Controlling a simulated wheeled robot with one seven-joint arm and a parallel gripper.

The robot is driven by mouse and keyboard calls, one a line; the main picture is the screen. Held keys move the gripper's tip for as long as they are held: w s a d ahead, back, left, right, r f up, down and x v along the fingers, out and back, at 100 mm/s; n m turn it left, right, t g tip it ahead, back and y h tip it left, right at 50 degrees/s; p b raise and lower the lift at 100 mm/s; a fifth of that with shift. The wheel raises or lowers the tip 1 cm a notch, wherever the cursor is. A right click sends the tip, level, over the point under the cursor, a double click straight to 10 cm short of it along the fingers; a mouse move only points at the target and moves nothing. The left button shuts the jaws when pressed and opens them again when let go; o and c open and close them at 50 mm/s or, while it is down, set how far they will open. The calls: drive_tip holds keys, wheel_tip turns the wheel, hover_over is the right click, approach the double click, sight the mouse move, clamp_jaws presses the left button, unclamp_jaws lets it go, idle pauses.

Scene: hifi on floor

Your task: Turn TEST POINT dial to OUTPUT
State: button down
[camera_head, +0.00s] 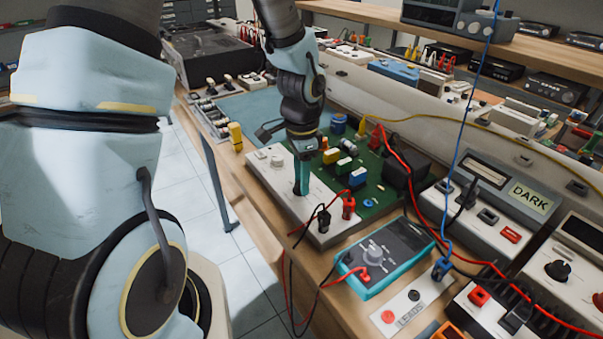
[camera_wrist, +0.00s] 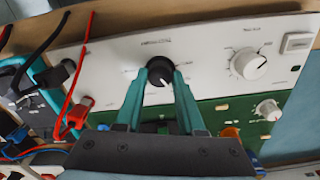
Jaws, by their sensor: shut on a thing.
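A white panel (camera_wrist: 205,55) carries a black dial (camera_wrist: 160,72) with a pale pointer mark, under a small label too blurred to read. I cannot tell from the lettering whether this is the TEST POINT dial. My gripper (camera_wrist: 160,76) has its two teal fingers shut on the black dial, one on each side. In the head view my gripper (camera_head: 301,188) reaches down to the white panel (camera_head: 280,195) and hides the dial. A larger white dial (camera_wrist: 248,63) and a smaller white knob (camera_wrist: 268,110) sit to the right in the wrist view, untouched.
Red and black leads with plugs stand close to the panel, including a red plug (camera_head: 348,206). A teal multimeter (camera_head: 385,255) lies in front. A green circuit board (camera_head: 375,190) with tall components borders the panel. A blue cable (camera_head: 455,150) hangs at the right.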

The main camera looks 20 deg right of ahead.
drive_tip(key=shift+m+p, duration=0.35)
drive_tip(key=shift+m, duration=0.55)
drive_tip(key=c, duration=0.5)
unclamp_jaws()
wheel_tip(320, 180, up, 11)
drive_tip(key=shift+f, duration=0.1)
